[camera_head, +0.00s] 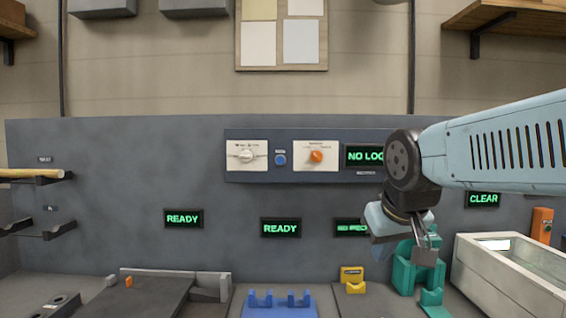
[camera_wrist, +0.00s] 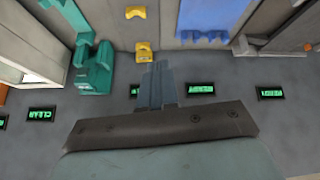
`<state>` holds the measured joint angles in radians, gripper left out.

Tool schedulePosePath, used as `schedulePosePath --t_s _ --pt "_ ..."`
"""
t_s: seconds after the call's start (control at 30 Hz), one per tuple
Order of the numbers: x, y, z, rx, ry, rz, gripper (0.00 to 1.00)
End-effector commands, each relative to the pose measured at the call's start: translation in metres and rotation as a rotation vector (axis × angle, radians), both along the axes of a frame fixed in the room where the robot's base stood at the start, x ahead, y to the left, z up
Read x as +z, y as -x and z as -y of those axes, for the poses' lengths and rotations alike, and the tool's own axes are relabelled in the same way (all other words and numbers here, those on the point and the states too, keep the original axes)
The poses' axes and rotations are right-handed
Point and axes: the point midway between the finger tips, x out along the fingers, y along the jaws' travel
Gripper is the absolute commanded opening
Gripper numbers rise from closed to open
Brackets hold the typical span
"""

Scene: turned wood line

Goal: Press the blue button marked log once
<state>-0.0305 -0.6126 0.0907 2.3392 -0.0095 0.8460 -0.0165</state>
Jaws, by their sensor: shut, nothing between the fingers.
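The blue button (camera_head: 280,159) is a small round button on the dark panel (camera_head: 231,170) on the grey back wall, between two white control plates. A small label sits above it, too small to read. My gripper (camera_head: 425,250) is at the right in the head view, well right of and lower than the button, pointing down by a teal fixture. In the wrist view my gripper (camera_wrist: 157,82) shows with its fingers together and nothing between them. The button does not show in the wrist view.
A white plate with an orange knob (camera_head: 316,156) is right of the button, and a plate with a white knob (camera_head: 246,155) is left. A display (camera_head: 364,156) reads NO LOG, partly hidden by my arm. A teal fixture (camera_head: 405,275) and blue rack (camera_head: 279,304) stand below.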

Motion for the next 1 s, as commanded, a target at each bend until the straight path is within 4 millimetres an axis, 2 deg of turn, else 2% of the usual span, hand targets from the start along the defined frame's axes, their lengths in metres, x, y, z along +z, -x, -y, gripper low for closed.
schedulePosePath --t_s 0.03,0.17,0.3,0.5,0.6,0.7,1.0 --pt "0.015 -0.023 -0.012 0.038 0.014 0.019 0.0" --pt "0.05 -0.075 -0.045 0.137 0.051 0.079 0.0" --pt "0.082 -0.128 -0.089 0.244 0.077 0.145 0.0" --pt "0.114 -0.184 -0.145 0.365 0.093 0.222 0.0" --pt "0.123 -0.2 -0.165 0.404 0.096 0.249 0.0" --pt "0.128 -0.209 -0.175 0.423 0.097 0.264 0.0" --pt "0.13 -0.212 -0.179 0.431 0.097 0.271 0.0"
